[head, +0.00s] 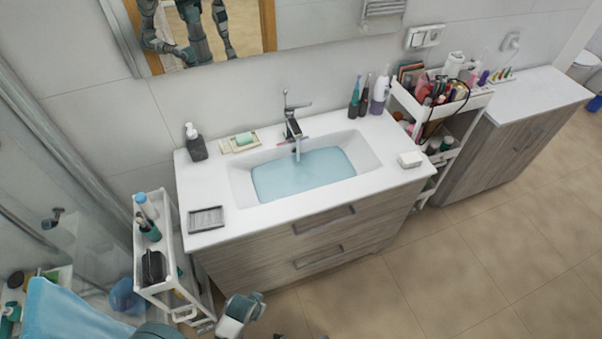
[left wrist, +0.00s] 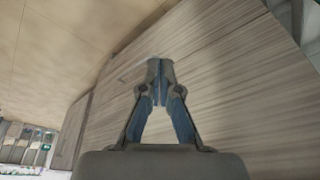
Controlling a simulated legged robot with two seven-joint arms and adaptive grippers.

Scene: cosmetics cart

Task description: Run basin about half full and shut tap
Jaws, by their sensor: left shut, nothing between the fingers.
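The white basin (head: 365,150) is set in the vanity top and holds light blue water (head: 305,174) over its floor, below the rim. The chrome tap (head: 292,127) stands at its back edge, with a lever on top. A thin stream (head: 298,150) shows between the spout and the water. My left gripper (left wrist: 160,82) is shut and empty in the left wrist view, in front of wood-grain drawer fronts. In the head view my arm shows low at the bottom, well away from the tap; the fingers are not clear there. My right gripper is not in view.
A soap dispenser (head: 195,142), a soap dish (head: 240,142) and a dark tray (head: 206,218) stand left of the basin. A white soap bar (head: 410,159) and several bottles are to the right. A loaded cart (head: 404,95) stands right; another trolley (head: 172,283) is left.

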